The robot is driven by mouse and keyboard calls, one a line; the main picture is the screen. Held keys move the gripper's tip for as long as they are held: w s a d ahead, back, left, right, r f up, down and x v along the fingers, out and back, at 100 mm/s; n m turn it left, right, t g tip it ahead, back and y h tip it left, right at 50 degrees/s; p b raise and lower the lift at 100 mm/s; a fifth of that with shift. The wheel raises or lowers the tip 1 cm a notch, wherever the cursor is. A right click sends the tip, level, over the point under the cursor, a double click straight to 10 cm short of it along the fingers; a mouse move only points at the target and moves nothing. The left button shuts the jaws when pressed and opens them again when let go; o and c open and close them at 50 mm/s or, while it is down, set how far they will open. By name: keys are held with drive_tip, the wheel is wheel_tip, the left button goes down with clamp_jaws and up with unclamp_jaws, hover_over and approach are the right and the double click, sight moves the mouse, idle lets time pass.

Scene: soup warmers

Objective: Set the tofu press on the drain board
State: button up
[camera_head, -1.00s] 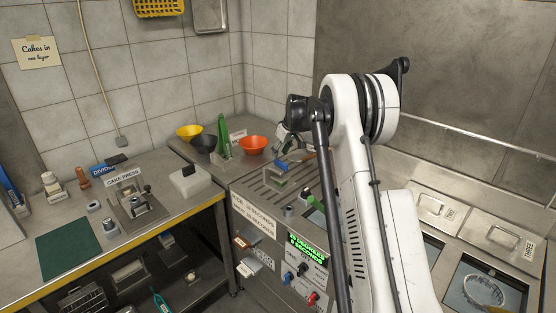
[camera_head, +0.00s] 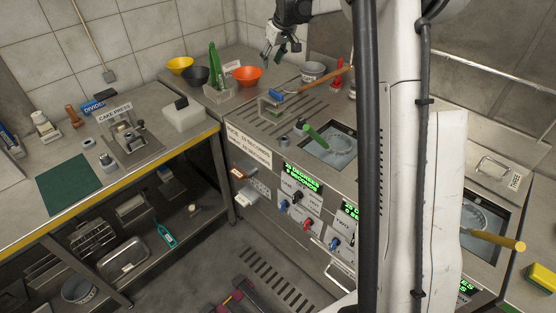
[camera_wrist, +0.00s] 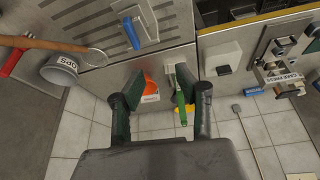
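A small pale, clear-looking box with a blue handle (camera_head: 270,103), which looks like the tofu press, stands on the slotted steel drain board (camera_head: 255,113). In the wrist view the press (camera_wrist: 148,22) is at the top, with its blue bar, beyond my fingers and apart from them. The slotted board (camera_wrist: 97,14) also shows there. My gripper (camera_head: 273,54) is raised near the back wall, above and behind the orange bowl in the picture. In the wrist view its two dark green fingers (camera_wrist: 158,88) are spread wide with nothing between them.
Yellow, black and orange bowls (camera_head: 248,76) and a green upright item (camera_head: 214,66) stand behind the board. A white box (camera_head: 184,117) and cake press (camera_head: 130,138) stand left.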

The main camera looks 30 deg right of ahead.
drive_tip(key=s+a+r+m+t, duration=0.1)
drive_tip(key=s+a+r, duration=0.3)
drive_tip(key=s+a, duration=0.5)
drive_tip(key=s+a+r, duration=0.4)
drive_tip(key=s+a, duration=0.1)
drive_tip(key=s, duration=0.9)
drive_tip(key=s+a+f, duration=0.2)
drive_tip(key=s, duration=0.5)
drive_tip(key=s+a+f+t, duration=0.1)
drive_tip(key=s+a+f, duration=0.1)
drive_tip(key=s, duration=0.5)
drive_tip(key=s+a+f+m, duration=0.1)
drive_tip(key=s+a+f, duration=0.1)
drive_tip(key=s+f, duration=0.2)
drive_tip(key=s, duration=0.3)
drive_tip(key=shift+s+a+f+h, duration=0.25)
drive_tip(key=shift+s+a+h, duration=0.1)
drive_tip(key=shift+s+h, duration=0.05)
wheel_tip(320, 180, down, 3)
drive_tip(key=b, duration=0.3)
drive_tip(key=shift+f, duration=0.15)
